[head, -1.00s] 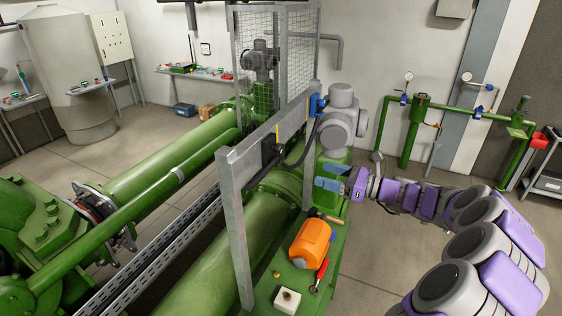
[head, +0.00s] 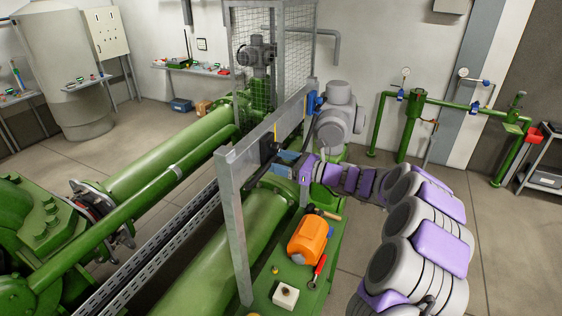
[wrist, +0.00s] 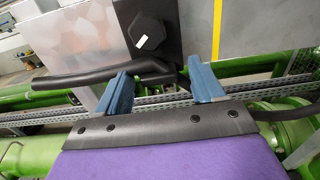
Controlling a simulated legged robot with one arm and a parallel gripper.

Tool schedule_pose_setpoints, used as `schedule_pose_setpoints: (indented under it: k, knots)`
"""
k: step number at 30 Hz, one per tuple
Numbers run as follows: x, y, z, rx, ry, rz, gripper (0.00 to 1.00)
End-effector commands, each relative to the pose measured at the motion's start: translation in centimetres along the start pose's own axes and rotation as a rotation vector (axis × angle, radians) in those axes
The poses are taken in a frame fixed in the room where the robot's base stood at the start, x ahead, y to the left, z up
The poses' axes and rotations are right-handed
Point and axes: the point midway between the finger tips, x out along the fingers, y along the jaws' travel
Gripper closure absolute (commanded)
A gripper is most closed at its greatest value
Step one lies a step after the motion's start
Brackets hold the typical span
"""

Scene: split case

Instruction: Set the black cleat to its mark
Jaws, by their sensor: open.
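The black cleat (head: 267,149) sits on the side of the grey beam. In the wrist view the cleat (wrist: 151,35) is a dark block with a six-sided boss and a small white patch. A black bar or hose (wrist: 75,76) lies below it. A thin yellow line (wrist: 217,30) crosses the beam to the right of the cleat, apart from it. My gripper (head: 284,162) is close in front of the beam, just below and right of the cleat. In the wrist view its blue fingers (wrist: 157,70) are spread. The left finger overlaps the black bar; I cannot tell whether they touch.
The grey beam (head: 245,150) stands on a post above large green pipes (head: 175,165). An orange motor (head: 308,240) and a white block (head: 285,296) sit on the green base below. A grey valve actuator (head: 338,110) stands right of the beam. A perforated tray (head: 150,250) runs beneath.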

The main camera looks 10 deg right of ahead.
Motion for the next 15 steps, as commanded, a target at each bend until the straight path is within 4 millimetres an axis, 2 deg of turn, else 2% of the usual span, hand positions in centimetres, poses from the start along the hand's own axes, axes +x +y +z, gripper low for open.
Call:
schedule_pose_setpoints:
  k: [5, 15]
  knots:
    - [-0.01, 0.00, -0.02, 0.000, 0.000, 0.000, 0.32]
    - [-0.02, -0.02, -0.02, 0.000, 0.000, 0.000, 0.64]
